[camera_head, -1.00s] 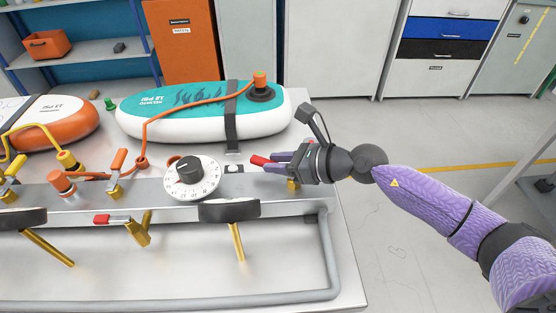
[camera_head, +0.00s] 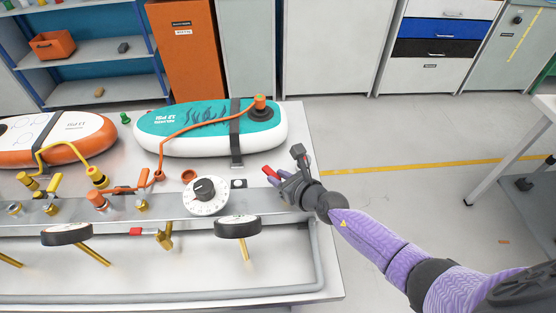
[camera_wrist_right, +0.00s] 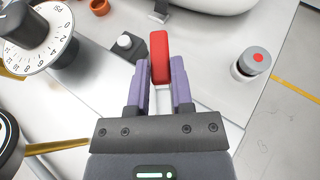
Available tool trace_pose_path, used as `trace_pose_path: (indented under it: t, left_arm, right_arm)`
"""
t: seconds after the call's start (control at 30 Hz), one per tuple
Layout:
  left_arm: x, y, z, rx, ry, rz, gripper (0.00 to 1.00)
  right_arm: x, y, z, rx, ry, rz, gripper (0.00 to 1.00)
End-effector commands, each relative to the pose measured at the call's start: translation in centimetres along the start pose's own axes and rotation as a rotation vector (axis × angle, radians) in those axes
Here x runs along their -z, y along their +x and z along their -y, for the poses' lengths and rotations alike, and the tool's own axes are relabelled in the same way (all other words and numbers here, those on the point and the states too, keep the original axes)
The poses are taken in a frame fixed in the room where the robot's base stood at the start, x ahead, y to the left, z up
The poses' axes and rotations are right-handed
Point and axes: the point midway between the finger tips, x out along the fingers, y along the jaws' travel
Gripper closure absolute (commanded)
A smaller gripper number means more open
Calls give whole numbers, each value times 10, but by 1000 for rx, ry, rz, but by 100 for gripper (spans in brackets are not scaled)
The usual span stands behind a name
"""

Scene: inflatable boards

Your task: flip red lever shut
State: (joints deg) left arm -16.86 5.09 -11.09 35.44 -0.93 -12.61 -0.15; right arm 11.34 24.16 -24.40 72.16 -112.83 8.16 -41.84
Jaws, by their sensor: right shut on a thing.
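The red lever (camera_head: 270,173) stands at the right end of the metal panel in the head view. In the right wrist view, its red handle (camera_wrist_right: 160,57) stands out past my gripper's tips, and its pale metal stem runs down between the fingers. My right gripper (camera_head: 280,177) is shut on this lever, with one purple finger on each side of it. The lever's base is hidden by the gripper. My left gripper is not in view.
A white dial with a black knob (camera_head: 204,189) is left of the lever. Black gauges (camera_head: 238,228) hang at the panel's front edge. A teal board (camera_head: 211,127) lies behind. A red-topped grey button (camera_wrist_right: 254,62) is right of the gripper in the wrist view.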

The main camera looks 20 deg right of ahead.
Motion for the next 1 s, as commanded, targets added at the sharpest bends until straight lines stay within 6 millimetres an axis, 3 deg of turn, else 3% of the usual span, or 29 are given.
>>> trace_pose_path:
  t: [0.03,0.3,0.7,1.0]
  left_arm:
    - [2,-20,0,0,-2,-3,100]
    - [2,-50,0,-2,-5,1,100]
    - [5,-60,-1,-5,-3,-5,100]
    - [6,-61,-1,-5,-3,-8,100]
  right_arm:
    - [-10,-3,-1,38,27,1,100]
    - [-4,-2,8,265,111,1,100]
    - [1,-3,17,506,211,3,100]
    - [2,-5,20,580,241,4,100]
